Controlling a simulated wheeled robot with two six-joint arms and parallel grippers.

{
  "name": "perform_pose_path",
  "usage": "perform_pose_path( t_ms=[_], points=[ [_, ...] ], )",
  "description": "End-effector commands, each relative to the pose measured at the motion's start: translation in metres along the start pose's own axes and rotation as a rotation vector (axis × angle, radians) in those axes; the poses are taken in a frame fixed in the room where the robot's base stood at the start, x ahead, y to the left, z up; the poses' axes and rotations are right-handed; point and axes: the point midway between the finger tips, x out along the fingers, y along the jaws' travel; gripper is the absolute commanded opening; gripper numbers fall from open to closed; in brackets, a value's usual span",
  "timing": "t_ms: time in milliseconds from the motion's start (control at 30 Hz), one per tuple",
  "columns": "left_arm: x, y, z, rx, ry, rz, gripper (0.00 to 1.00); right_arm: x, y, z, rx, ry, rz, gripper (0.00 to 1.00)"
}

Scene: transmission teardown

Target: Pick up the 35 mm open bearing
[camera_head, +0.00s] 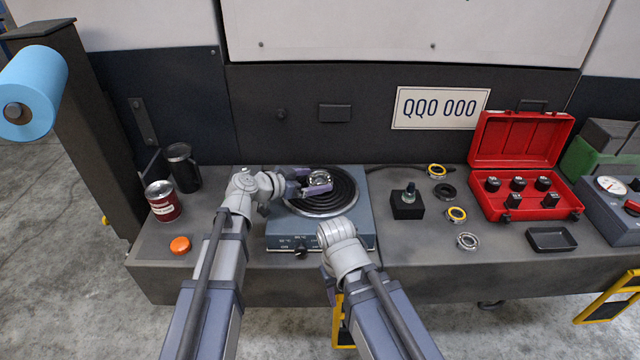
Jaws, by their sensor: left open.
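A shiny metal ring that looks like an open bearing (320,177) is on the dark coiled top of the blue-grey hot plate (285,229). My left gripper (314,183) is open, with its purple-grey fingers at this ring; I cannot tell whether they touch it. Another open metal bearing (467,241) lies on the bench to the right. No size marking can be read on either bearing. My right arm reaches the front of the hot plate, but its gripper's fingers do not show.
Two yellow-and-dark rings (456,214) (436,170) and a black ring (445,191) lie on the bench. A black block (407,207), an open red case (522,208) and a black tray (551,239) stand nearby. A can (163,201), a mug (183,167) and an orange puck (180,245) are left.

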Motion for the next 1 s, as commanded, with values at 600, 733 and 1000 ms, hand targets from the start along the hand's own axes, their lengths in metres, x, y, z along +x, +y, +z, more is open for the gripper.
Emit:
perform_pose_path(
  t_ms=[600,733,1000],
  points=[
    [0.007,0.0001,0.0001,-0.001,0.0,0.0,0.62,0.0028,-0.0003,-0.0002,0.0,0.0,0.0,0.5],
    [0.0069,0.0001,0.0001,-0.001,0.0,0.0,0.47,0.0028,-0.0003,-0.0002,0.0,0.0,0.0,0.5],
    [0.0069,0.0001,0.0001,-0.001,0.0,0.0,0.17,0.0028,-0.0003,-0.0002,0.0,0.0,0.0,0.5]
  ],
)
